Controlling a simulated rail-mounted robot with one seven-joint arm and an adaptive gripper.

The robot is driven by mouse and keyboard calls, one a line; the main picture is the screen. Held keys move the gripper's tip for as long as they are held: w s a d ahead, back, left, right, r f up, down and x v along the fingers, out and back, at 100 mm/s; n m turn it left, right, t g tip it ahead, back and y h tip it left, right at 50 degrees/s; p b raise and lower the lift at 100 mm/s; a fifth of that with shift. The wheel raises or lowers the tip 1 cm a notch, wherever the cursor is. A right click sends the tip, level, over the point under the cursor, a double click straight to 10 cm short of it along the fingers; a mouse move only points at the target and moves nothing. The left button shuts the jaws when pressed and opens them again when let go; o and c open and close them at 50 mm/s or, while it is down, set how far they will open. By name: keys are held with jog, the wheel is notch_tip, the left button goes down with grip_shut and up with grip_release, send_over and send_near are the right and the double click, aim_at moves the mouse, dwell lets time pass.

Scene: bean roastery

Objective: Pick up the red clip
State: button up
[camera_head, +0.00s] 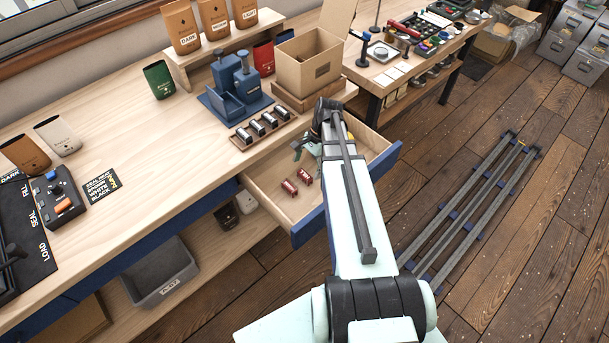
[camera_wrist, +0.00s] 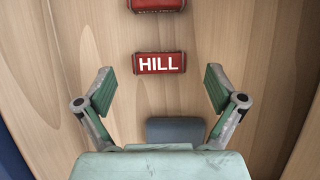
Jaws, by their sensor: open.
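Two small red pieces lie in the open drawer (camera_head: 262,183); I cannot tell for sure whether either is a clip. One red piece (camera_head: 289,187) is nearer the drawer's front left, and the other red piece (camera_head: 304,177) lies just right of it. In the wrist view, a red block marked HILL (camera_wrist: 160,63) lies ahead of my gripper (camera_wrist: 160,88), centred between the open fingers and apart from them. A second red block (camera_wrist: 157,5) is cut by the top edge. My gripper is open and empty above the drawer floor; my arm hides much of it in the head view.
A grey-blue piece (camera_wrist: 176,130) lies between the fingers, partly hidden by my gripper's body. The blue drawer front (camera_head: 310,227) stands out from the bench. A rack with several dark-and-light pieces (camera_head: 262,128) and a cardboard box (camera_head: 309,62) stand on the bench above.

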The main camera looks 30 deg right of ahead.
aim_at(305, 174)
jog(key=shift+p+x, duration=0.45)
jog(key=shift+x, duration=1.25)
jog(key=c, duration=0.9)
